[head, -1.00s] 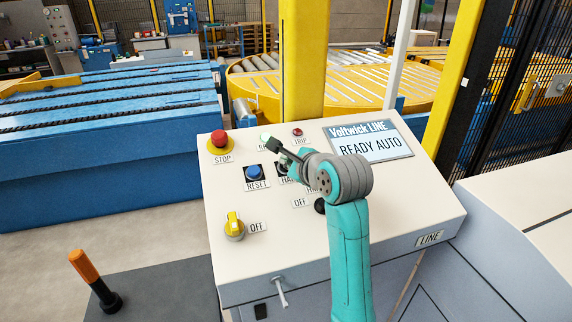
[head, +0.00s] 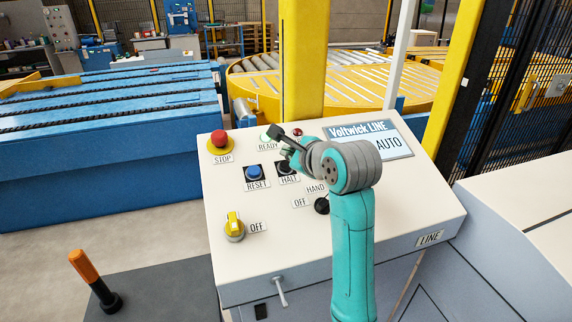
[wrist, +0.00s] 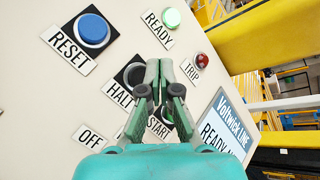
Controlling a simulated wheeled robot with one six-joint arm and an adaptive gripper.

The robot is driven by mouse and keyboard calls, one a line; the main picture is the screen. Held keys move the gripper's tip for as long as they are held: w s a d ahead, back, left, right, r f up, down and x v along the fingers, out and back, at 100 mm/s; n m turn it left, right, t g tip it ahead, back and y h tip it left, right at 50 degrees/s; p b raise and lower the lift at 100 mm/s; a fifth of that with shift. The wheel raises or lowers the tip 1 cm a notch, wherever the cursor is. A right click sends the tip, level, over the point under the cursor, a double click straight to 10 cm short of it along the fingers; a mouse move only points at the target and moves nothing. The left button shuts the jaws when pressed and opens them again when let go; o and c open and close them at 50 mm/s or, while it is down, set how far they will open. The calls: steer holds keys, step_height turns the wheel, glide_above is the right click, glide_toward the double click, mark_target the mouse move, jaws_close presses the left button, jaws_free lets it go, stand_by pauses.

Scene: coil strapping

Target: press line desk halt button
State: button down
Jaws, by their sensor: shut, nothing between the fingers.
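The line desk (head: 290,240) is a sloped cream panel with labelled buttons. The halt button (head: 286,167) is black on a square plate with a HALT label below; my gripper partly covers it in the head view. In the wrist view the halt button (wrist: 133,75) sits just left of the fingertips, its right side and label end partly hidden. My gripper (head: 275,133) is shut and empty, above the panel; it also shows in the wrist view (wrist: 159,66). I cannot tell the exact gap to the panel.
The blue reset button (head: 254,173) is left of halt. A red stop button (head: 219,139) and yellow switch (head: 234,226) are further left. The green ready lamp (wrist: 171,18) and red trip lamp (wrist: 201,62) lie beyond. The start button (wrist: 162,127) is partly behind the fingers.

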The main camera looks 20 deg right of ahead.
steer(key=r, duration=0.1)
steer(key=s+r, duration=0.1)
steer(key=r, duration=0.1)
steer(key=shift+s+r, duration=0.1)
steer(key=shift+s, duration=0.05)
stand_by(0.7)
